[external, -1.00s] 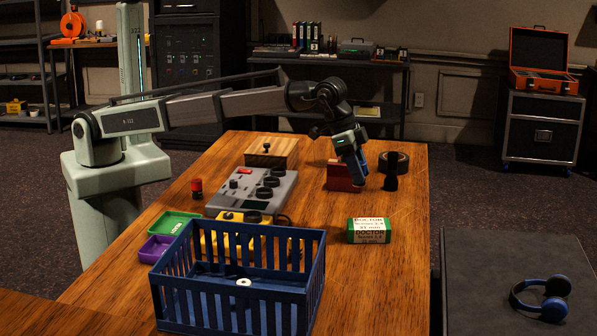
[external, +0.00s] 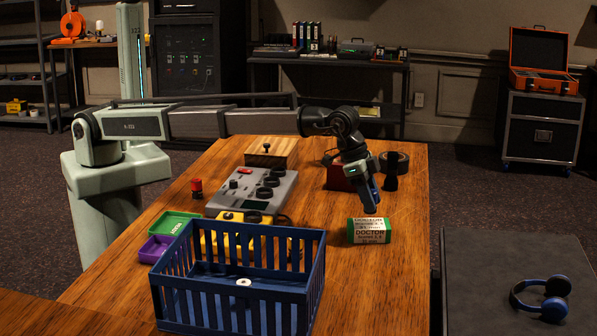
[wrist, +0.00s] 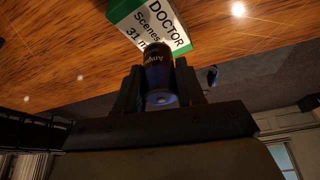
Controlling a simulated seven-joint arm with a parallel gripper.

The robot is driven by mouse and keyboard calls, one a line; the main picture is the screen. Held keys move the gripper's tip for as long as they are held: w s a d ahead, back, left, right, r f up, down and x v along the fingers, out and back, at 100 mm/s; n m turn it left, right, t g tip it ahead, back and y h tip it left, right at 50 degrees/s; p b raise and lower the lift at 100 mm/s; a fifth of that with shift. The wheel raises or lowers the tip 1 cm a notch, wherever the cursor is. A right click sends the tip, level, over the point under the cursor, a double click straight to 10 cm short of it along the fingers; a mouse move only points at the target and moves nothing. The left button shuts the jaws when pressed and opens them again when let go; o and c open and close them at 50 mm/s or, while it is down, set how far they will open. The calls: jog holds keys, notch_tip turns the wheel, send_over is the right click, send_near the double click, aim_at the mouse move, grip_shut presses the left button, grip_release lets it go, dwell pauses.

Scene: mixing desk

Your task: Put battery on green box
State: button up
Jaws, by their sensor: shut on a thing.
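The battery (wrist: 158,72), a dark cylinder with small lettering and a bluish lower end, is between the two fingers of my gripper (wrist: 158,85) in the wrist view. My gripper (external: 371,204) is shut on it. In the external view my gripper is just above the back edge of the green box (external: 369,232), which lies on the table with a white label reading DOCTOR. The green box also shows in the wrist view (wrist: 150,22), just beyond the battery's far end. I cannot tell whether the battery touches the box.
A dark red block (external: 338,178), a black object (external: 390,184) and a dark roll (external: 402,160) stand behind the gripper. A blue crate (external: 235,300), grey mixer (external: 245,195) and green tray (external: 175,224) are to the left. The table in front of the green box is clear.

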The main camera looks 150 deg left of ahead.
jog(key=shift+f, duration=1.4)
jog(key=shift+f, duration=0.1)
jog(key=o, duration=1.1)
jog(key=shift+o, duration=0.2)
jog(key=v, duration=1.2)
